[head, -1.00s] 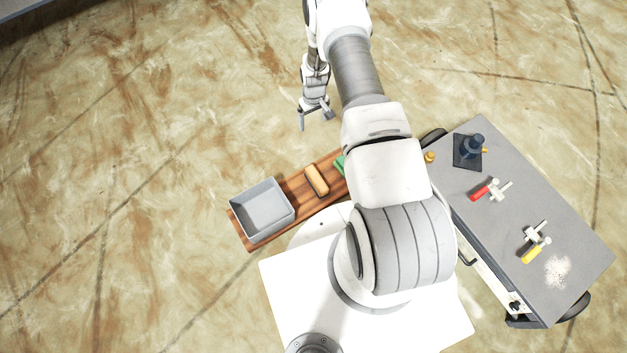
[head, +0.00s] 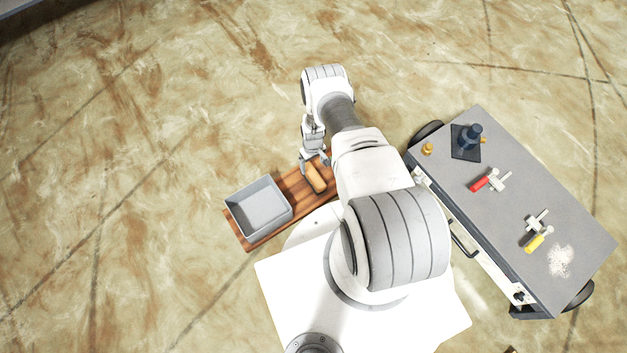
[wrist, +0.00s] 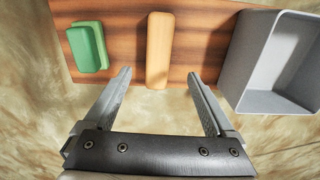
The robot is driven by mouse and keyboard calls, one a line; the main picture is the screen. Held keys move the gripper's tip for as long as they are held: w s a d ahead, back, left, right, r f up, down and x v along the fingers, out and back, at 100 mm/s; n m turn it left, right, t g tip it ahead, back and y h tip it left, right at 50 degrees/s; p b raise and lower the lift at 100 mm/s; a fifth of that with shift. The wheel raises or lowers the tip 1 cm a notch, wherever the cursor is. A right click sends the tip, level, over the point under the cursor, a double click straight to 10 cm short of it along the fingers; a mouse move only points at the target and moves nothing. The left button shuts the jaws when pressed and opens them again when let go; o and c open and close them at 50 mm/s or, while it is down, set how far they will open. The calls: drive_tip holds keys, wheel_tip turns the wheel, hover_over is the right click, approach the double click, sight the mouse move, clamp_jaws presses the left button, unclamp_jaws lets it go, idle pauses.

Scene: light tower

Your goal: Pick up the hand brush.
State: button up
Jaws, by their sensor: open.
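The hand brush, a long tan wooden block (head: 314,180), lies on a brown wooden board (head: 294,192). In the wrist view the brush (wrist: 160,48) lies lengthwise, ahead of the space between the two fingers; its underside is hidden. My gripper (head: 315,165) is at the brush's far end in the head view, overlapping the board. In the wrist view my gripper (wrist: 160,78) is open and empty. The fingers are on either side of the brush's near end in the picture; the exact height gap cannot be told.
A grey open bin (wrist: 243,92) stands on the board, right of the brush in the wrist view. A green block (wrist: 87,46) lies left of it. A grey-topped cart (head: 520,195) at right carries clamps, a dark fixture (head: 467,142) and a small yellow-orange piece (head: 428,149).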

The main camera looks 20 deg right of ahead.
sight(314, 174)
wheel_tip(314, 174, down, 8)
drive_tip(key=b, duration=0.4)
drive_tip(key=shift+d+f, duration=0.15)
clamp_jaws()
idle(0.3)
